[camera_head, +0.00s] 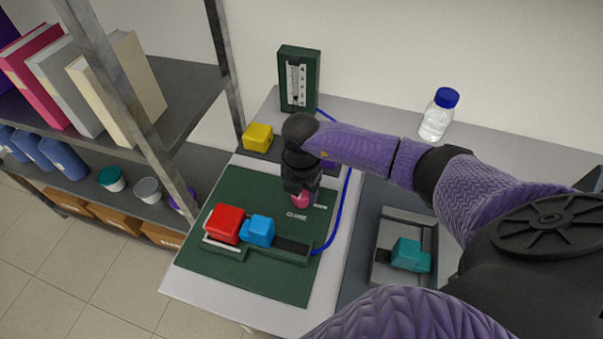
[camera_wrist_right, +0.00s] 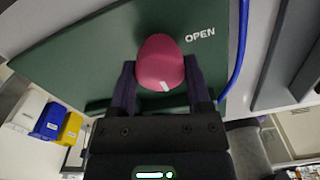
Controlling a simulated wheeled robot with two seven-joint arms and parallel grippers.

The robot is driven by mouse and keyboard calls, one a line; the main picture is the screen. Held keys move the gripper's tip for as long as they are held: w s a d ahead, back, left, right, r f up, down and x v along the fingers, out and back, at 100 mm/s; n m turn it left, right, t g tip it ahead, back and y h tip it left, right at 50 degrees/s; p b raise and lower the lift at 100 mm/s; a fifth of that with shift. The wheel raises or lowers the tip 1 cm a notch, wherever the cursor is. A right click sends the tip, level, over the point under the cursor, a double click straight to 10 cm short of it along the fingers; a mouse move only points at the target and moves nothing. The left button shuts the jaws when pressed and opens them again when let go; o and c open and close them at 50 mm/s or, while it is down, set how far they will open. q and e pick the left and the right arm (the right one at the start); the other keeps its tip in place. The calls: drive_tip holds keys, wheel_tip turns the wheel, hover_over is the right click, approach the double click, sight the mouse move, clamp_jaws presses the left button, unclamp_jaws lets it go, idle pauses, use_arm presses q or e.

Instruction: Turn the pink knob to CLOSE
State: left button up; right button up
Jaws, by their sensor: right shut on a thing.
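The pink knob (camera_head: 301,201) stands on the dark green panel (camera_head: 256,187). It also shows in the right wrist view (camera_wrist_right: 160,60), with a white mark on its lower side facing my gripper. My right gripper (camera_head: 301,190) reaches down over the knob, with its two fingers on either side of it, shut on it. The OPEN label (camera_wrist_right: 200,35) lies up and right of the knob in the wrist view. In the head view the CLOSE label (camera_head: 297,215) is just below the knob. My left gripper is not in view.
A red block (camera_head: 224,223) and a blue block (camera_head: 258,231) sit on a rail near the knob. A yellow block (camera_head: 258,136), a gauge box (camera_head: 299,80) and a blue tube (camera_head: 343,215) are close. A bottle (camera_head: 438,115) and a teal block (camera_head: 408,254) stand right.

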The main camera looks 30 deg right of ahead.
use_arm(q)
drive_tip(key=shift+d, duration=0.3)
use_arm(e)
drive_tip(key=shift+r, duration=0.1)
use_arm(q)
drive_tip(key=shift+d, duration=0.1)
use_arm(e)
drive_tip(key=o, duration=1.3)
wheel_tip(320, 180, up, 10)
drive_tip(key=shift+f+p, duration=0.25)
drive_tip(key=shift+p, duration=0.7)
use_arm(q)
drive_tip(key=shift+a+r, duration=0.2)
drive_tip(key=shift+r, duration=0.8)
use_arm(e)
drive_tip(key=shift+r, duration=0.15)
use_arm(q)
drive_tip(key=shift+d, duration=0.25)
